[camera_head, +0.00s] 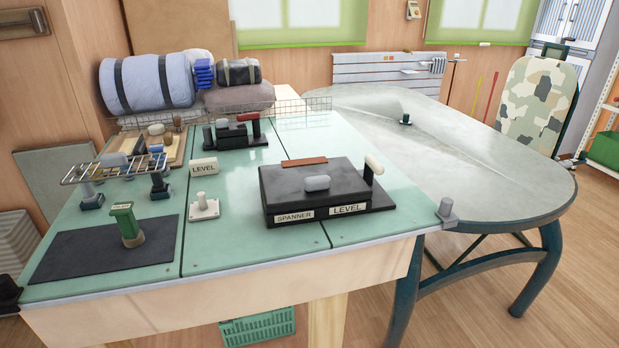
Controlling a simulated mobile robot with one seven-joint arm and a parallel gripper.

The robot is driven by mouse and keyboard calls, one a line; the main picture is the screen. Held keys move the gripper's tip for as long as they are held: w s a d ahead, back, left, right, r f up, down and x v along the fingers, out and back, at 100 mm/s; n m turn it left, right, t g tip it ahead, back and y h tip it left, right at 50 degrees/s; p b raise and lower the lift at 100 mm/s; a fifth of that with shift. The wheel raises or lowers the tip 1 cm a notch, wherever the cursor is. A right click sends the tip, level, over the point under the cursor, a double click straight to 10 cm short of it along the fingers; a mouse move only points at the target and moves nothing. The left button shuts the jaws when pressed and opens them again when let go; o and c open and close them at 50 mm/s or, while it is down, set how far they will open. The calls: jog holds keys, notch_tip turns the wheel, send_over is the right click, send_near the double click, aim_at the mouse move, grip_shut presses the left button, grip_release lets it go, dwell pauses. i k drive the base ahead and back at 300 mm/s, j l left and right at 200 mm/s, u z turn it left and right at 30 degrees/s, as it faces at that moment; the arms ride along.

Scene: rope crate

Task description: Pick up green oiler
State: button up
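A green object (127,224) with a small label near its top stands upright on a black mat (65,262) at the front left of the green-topped bench. It looks like the green oiler. A grey-brown round part sits at its foot, and nothing covers it. I cannot make out my gripper in this view. A small dark shape is cut off at the lower left edge, and I cannot tell what it is.
A wire rack (115,167) on posts stands just behind the mat. A grey-white fitting (203,207) stands to the right, then a black box labelled SPANNER and LEVEL (320,190). Rolled bags (150,84) lie at the back. A grey table (460,150) adjoins the bench.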

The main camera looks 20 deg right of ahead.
aim_at(133, 237)
jog(key=i+u, duration=0.15)
jog(key=u, duration=1.05)
jog(key=i+l, duration=0.15)
jog(key=l, duration=0.25)
jog(key=i+l, duration=0.2)
jog(key=l, duration=0.15)
jog(key=i+l, duration=0.15)
jog(key=l, duration=0.25)
jog(key=i+l, duration=0.2)
jog(key=l, duration=0.15)
